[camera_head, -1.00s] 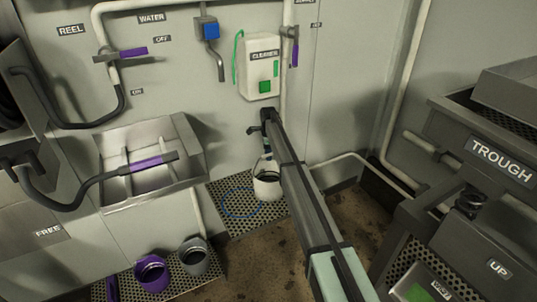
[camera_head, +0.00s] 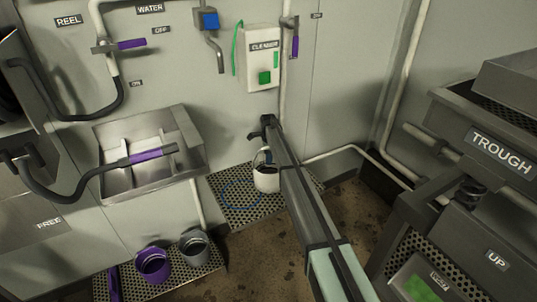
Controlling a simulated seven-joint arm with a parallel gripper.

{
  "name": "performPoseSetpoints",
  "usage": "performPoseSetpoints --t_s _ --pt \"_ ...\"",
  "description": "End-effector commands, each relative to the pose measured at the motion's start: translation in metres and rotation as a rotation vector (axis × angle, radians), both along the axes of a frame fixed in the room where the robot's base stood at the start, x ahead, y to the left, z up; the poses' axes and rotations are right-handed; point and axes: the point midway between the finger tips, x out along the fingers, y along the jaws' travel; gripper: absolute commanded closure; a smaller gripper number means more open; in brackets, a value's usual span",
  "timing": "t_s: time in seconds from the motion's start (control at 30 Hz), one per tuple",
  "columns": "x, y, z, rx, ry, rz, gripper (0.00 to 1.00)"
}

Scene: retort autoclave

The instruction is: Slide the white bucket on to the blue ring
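The white bucket (camera_head: 266,181) stands upright on the perforated floor grate, with its wire handle up and dark inside. The blue ring (camera_head: 226,201) is a thin circle on the same grate, to the left of the bucket and a little nearer. The bucket is at the ring's right side, not centred in it; part of the ring's right edge is hard to see. My gripper (camera_head: 262,141) is just above the bucket, by its handle. My arm covers the area right of the bucket. The fingertips are small and dark, so I cannot tell whether they hold the handle.
A purple bucket (camera_head: 153,264) and a grey bucket (camera_head: 194,247) stand on another grate at the lower left. A metal sink (camera_head: 150,188) hangs on the wall above them. The trough unit (camera_head: 460,150) stands at the right. The brown floor (camera_head: 262,252) in front is clear.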

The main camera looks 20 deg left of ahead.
Motion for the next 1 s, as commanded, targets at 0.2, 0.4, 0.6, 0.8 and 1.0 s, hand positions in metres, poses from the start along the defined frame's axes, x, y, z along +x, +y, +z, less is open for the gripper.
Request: performPoseSetpoints --t_s 0.2,0.4,0.6,0.8,1.0 --pt "-0.0001 0.0000 -0.0012 0.000 0.000 0.000 0.66" --pt "0.0000 0.0000 -0.0009 0.000 0.000 0.000 0.81" --pt "-0.0001 -0.0001 -0.0009 0.000 0.000 0.000 1.00" --pt "0.0000 0.0000 -0.0008 0.000 0.000 0.000 1.00" --pt "-0.0005 0.0004 -0.0008 0.000 0.000 0.000 1.00"
